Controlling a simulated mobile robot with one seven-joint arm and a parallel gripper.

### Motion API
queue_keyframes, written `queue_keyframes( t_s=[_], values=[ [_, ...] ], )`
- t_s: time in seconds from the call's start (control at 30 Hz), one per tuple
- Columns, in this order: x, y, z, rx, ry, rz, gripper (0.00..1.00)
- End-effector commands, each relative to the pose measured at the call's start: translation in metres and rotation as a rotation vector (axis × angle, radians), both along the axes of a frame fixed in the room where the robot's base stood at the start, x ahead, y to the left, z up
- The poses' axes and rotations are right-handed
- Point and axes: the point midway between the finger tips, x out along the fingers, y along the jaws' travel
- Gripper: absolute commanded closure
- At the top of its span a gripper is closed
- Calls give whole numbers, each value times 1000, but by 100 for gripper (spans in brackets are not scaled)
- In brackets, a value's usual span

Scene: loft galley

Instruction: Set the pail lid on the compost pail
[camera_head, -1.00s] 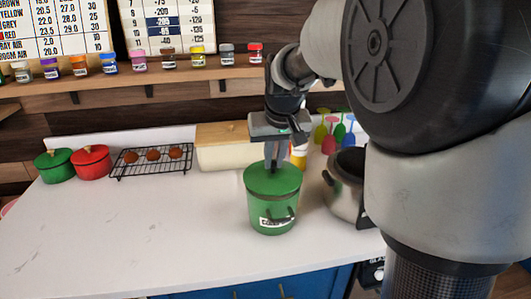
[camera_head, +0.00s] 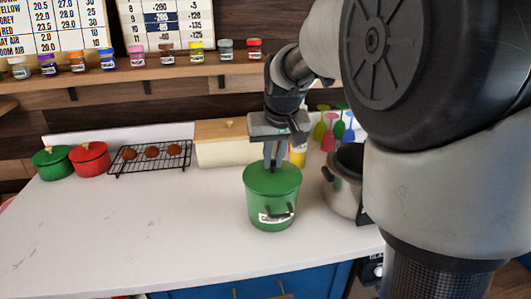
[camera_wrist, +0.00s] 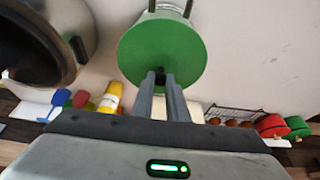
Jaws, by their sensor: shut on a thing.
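The green compost pail (camera_head: 270,213) stands upright on the white counter, with a label and a dark handle on its front. The round green pail lid (camera_head: 288,178) lies over the pail's top and looks about level; I cannot tell whether it is fully seated. My gripper (camera_head: 273,166) points down from above and is shut on the lid's knob, which the fingers mostly hide. A strip of the pail (camera_wrist: 166,7) shows beyond the lid's edge.
A steel pot (camera_head: 342,182) stands close to the right of the pail. Behind are a cream bin with a wooden lid (camera_head: 220,153), a yellow bottle (camera_head: 298,155) and coloured utensils (camera_head: 328,140). A wire rack (camera_head: 150,157) and red pot (camera_head: 90,160) sit left. The front-left counter is clear.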

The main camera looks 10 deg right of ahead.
Motion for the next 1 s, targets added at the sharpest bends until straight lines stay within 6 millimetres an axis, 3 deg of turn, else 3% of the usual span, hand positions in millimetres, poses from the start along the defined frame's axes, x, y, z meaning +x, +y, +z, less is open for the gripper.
queue_keyframes(
  t_s=[1.0],
  values=[
    [0, 0, -8, 0, 0, 0, 100]
  ],
)
